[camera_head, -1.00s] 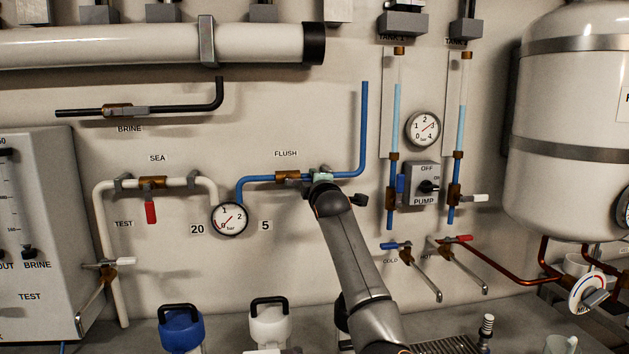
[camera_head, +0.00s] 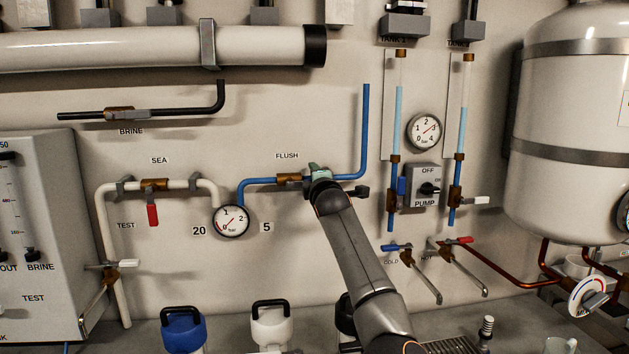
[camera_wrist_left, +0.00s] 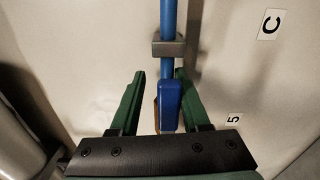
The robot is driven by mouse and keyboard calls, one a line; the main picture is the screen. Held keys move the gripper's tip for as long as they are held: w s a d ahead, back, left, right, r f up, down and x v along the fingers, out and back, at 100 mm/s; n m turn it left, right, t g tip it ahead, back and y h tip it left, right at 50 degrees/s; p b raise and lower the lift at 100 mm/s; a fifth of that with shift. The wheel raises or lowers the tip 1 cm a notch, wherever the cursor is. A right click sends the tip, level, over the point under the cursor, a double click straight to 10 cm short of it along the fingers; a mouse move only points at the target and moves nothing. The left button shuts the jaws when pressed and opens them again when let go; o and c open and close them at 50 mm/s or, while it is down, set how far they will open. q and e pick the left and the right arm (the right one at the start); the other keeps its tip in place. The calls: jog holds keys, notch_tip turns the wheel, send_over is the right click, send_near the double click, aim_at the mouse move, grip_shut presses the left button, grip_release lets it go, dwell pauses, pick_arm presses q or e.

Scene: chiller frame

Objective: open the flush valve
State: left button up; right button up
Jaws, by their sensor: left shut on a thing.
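The flush valve has a brass body (camera_head: 288,179) on the blue pipe (camera_head: 262,182) under the FLUSH label (camera_head: 287,156). My left gripper (camera_head: 319,172) is at the pipe just right of the brass body and hides the valve's handle in the head view. In the left wrist view, the blue handle (camera_wrist_left: 170,106) lies between the green fingers of my left gripper (camera_wrist_left: 158,76), close to the right finger. The jaws are shut on this handle. A little brass shows beside it. My right gripper is in neither view.
A pressure gauge (camera_head: 231,220) sits below left of the flush valve. The sea valve's red handle (camera_head: 153,214) hangs further left. The pump switch (camera_head: 424,186) and tank gauge tubes are to the right. A grey pipe clamp (camera_wrist_left: 168,46) lies beyond the fingertips.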

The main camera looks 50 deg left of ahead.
pick_arm(q)
jog(key=shift+o, duration=1.2)
jog(key=shift+r, duration=0.1)
jog(key=shift+d, duration=0.1)
jog(key=b+v, duration=0.2)
jog(key=v, duration=1)
jog(key=shift+s+d, duration=0.15)
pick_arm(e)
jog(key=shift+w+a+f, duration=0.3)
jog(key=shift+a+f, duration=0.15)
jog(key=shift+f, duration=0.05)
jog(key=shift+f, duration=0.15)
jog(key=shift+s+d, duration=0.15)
